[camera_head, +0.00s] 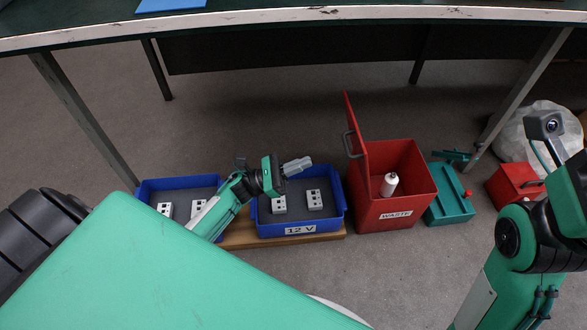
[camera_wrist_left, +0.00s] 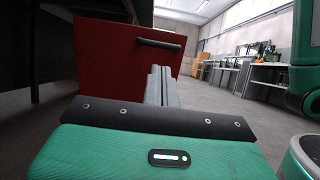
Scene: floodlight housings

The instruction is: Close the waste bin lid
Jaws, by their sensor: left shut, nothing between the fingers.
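The red waste bin (camera_head: 427,200), labelled WASTE, stands on the floor right of centre. Its lid (camera_head: 362,165) is open, standing about upright on the bin's left side, with a dark handle (camera_head: 353,143) on its left face. A white bottle-like item (camera_head: 390,184) is inside. My left gripper (camera_head: 309,161) is shut and empty, left of the lid and apart from it, above the 12 V crate. In the left wrist view, the red lid (camera_wrist_left: 110,55) and its handle (camera_wrist_left: 158,44) are ahead of the closed fingers (camera_wrist_left: 160,72). My right arm shows at the right, but its fingers do not.
Two blue crates, a left one (camera_head: 146,187) and one labelled 12 V (camera_head: 262,231), hold grey parts on a wooden base (camera_head: 240,241). A green box (camera_head: 450,209) and another red box (camera_head: 506,190) stand right of the bin. A table (camera_head: 300,15) spans above; its legs frame the area.

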